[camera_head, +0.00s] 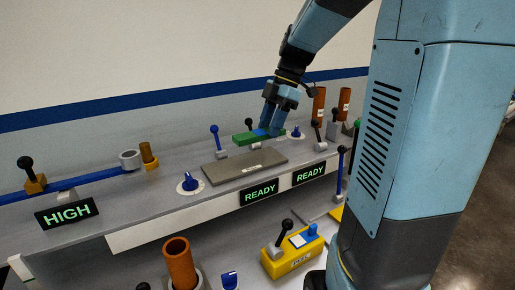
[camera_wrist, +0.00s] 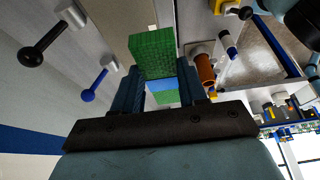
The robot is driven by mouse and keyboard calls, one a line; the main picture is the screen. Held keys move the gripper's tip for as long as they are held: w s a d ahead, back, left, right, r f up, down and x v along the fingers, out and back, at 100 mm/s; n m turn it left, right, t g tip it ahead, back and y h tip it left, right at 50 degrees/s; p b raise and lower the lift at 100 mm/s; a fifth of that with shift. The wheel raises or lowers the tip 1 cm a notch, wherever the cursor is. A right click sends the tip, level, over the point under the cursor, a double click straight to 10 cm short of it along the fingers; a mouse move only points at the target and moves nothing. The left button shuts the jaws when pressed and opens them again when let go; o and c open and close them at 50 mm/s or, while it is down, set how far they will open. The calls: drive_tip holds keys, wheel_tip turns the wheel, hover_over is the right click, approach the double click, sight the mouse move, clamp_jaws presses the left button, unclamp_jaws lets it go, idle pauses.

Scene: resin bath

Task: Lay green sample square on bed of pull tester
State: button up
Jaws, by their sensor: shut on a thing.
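My gripper (camera_head: 271,127) is shut on the green sample square (camera_head: 243,138), which has a blue band across it. In the wrist view the green square (camera_wrist: 153,52) sits between the two blue fingers (camera_wrist: 158,84) and sticks out past their tips. A flat grey plate (camera_head: 244,166) with a small label lies on the bench just in front of the square; it looks like the bed of the pull tester, but I cannot read the label. The square is behind the plate in the head view. Its exact height above the bench cannot be told.
A blue lever (camera_head: 214,138) and black-knobbed levers (camera_head: 316,136) stand near my gripper. Brown tubes (camera_head: 319,103) stand at the right. Two READY signs (camera_head: 259,192) line the bench front. A yellow box (camera_head: 292,254) sits on the lower level.

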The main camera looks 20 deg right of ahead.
hover_over(254, 158)
drive_tip(key=d, duration=0.2)
drive_tip(key=f, duration=0.5)
drive_tip(key=shift+s+a+f, duration=0.2)
drive_tip(key=shift+f, duration=0.15)
drive_tip(key=shift+w+a+f, duration=0.1)
drive_tip(key=shift+w+f, duration=0.05)
drive_tip(key=shift+f, duration=0.75)
drive_tip(key=shift+w+f, duration=0.1)
drive_tip(key=shift+f, duration=0.75)
drive_tip(key=o, duration=1)
drive_tip(key=shift+o, duration=0.2)
